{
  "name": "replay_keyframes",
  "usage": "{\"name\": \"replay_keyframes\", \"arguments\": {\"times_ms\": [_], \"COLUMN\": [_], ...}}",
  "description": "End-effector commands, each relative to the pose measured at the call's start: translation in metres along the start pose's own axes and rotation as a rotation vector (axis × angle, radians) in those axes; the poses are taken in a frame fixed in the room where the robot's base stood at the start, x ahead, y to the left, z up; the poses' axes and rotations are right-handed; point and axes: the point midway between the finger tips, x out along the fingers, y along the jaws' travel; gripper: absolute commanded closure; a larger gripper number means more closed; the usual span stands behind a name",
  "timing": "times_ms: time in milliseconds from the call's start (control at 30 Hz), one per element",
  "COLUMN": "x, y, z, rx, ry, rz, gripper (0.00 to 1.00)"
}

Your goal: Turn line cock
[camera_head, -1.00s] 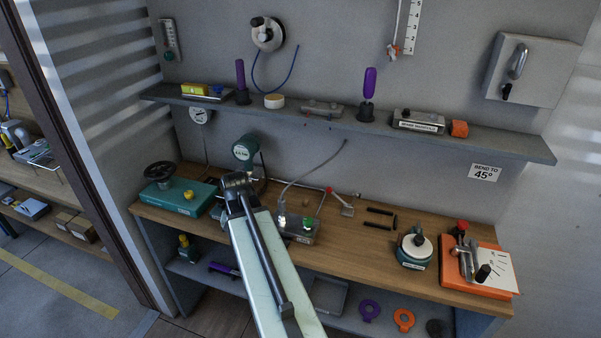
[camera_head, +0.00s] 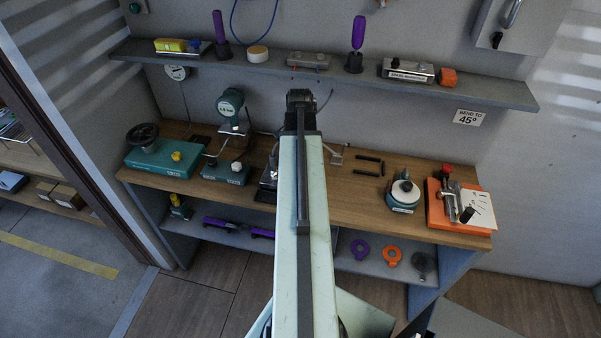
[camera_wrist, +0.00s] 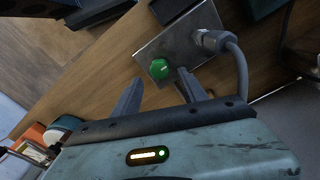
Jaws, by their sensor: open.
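In the wrist view a green knob (camera_wrist: 158,68) sits on a metal box (camera_wrist: 180,42) with a grey hose fitted to one side. This looks like the line cock, though no label is readable. My gripper (camera_wrist: 157,80) is open, its two fingers apart and pointing toward the box, with the knob showing between the fingertips. Nothing is held. I cannot tell how far the fingers are from the knob. In the head view my arm covers most of the box, and the fingers are not visible there.
A loaded wall shelf (camera_head: 330,75) runs above the bench.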

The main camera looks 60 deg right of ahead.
Motion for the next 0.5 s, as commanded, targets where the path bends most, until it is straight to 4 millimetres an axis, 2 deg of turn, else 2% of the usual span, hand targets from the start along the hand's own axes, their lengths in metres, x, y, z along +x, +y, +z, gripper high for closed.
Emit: {"name": "replay_keyframes", "arguments": {"times_ms": [33,333,400,500], "x": [0.013,0.049,0.042,0.043], "y": [0.000,0.001,0.001,0.001], "z": [0.000,-0.001,-0.001,-0.001], "rx": [0.000,0.001,0.001,0.001], "ry": [0.000,0.000,0.000,0.000], "rz": [0.000,0.000,0.000,0.000], "gripper": [0.50,0.50,0.50,0.50]}}
